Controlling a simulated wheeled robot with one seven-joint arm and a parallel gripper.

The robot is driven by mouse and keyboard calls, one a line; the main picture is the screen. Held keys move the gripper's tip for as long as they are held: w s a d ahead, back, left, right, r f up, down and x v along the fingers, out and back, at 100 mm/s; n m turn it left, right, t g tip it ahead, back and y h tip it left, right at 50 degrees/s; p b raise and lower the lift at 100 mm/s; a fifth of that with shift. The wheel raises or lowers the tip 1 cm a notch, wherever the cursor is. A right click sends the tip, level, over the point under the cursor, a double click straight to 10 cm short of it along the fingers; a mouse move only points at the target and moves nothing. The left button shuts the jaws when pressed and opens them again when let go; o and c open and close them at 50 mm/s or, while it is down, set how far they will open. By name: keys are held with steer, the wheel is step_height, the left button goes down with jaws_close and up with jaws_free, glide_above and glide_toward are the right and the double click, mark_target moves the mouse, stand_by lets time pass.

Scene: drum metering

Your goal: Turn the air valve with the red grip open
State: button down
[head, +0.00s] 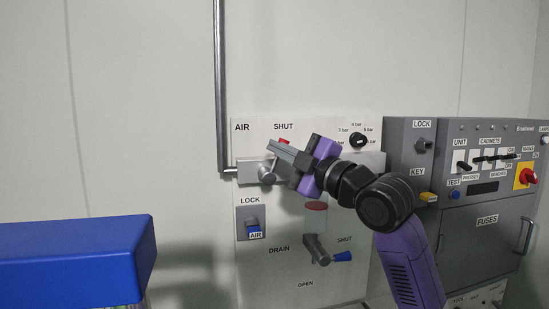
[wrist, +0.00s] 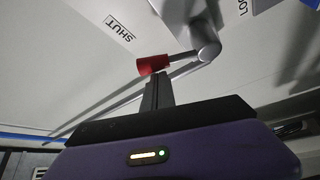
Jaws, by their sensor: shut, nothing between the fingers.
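The air valve (head: 266,171) sits on the pale panel under the AIR and SHUT labels. Its red grip (head: 283,141) shows only in part in the head view, behind my gripper (head: 271,148). In the wrist view the red grip (wrist: 153,65) is at the end of a grey lever (wrist: 184,58) that runs to a round pivot at its right. The SHUT label (wrist: 118,30) lies to the upper left of the grip. My gripper's closed fingers (wrist: 157,82) point at the grip, their tips right at its lower edge. I cannot tell whether they touch it.
Below the air valve are a lock with a blue AIR key (head: 254,231) and a drain valve with a blue grip (head: 342,256). A grey control cabinet (head: 480,225) stands at right. A blue box (head: 75,260) is at lower left. A vertical pipe (head: 220,90) meets the valve.

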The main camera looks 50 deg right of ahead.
steer(key=s+d+f+m+h+b, duration=0.3)
steer(key=m+h, duration=0.7)
steer(key=m, duration=0.7)
step_height(320, 180, down, 3)
steer(key=shift+d+r+b, duration=0.15)
steer(key=shift+d+b, duration=0.7)
steer(key=shift+b, duration=0.15)
